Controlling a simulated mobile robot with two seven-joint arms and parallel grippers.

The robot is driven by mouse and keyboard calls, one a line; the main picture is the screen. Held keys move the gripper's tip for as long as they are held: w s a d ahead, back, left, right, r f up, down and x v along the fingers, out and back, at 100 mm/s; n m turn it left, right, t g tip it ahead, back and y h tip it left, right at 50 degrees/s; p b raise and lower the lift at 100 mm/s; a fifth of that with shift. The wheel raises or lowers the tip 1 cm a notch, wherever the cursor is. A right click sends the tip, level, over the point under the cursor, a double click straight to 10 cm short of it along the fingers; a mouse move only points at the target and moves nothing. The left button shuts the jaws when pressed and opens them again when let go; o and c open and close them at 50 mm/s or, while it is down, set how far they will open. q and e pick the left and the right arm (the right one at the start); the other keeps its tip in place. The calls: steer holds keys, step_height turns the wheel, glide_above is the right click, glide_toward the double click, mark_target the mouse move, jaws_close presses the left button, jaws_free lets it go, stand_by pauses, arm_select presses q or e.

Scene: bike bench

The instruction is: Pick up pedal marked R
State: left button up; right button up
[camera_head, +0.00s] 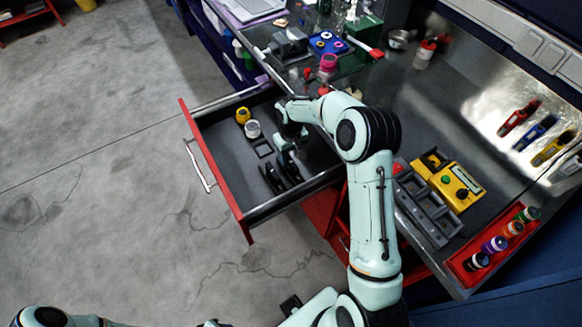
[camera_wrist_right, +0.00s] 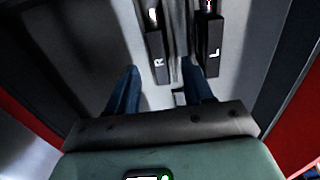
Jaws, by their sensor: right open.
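The pedal marked R (camera_wrist_right: 159,62) is a dark block with a white letter R, lying on the grey drawer floor in the right wrist view. A similar dark pedal marked L (camera_wrist_right: 213,50) lies to its right. In the head view my right gripper (camera_head: 287,157) hangs over the open drawer, beside dark pedals (camera_head: 271,179) whose letters are too small to read. My left gripper is out of view.
The open drawer (camera_head: 216,165) has red and grey walls and also holds a yellow round part (camera_head: 243,115) and a white round part (camera_head: 253,130). The bench above carries a blue tray (camera_head: 327,44), a yellow device (camera_head: 455,183) and a red bottle tray (camera_head: 463,277).

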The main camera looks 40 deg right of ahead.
mark_target(291, 162)
step_height(291, 162, down, 6)
steer(key=shift+r, duration=0.15)
stand_by(0.3)
jaws_close()
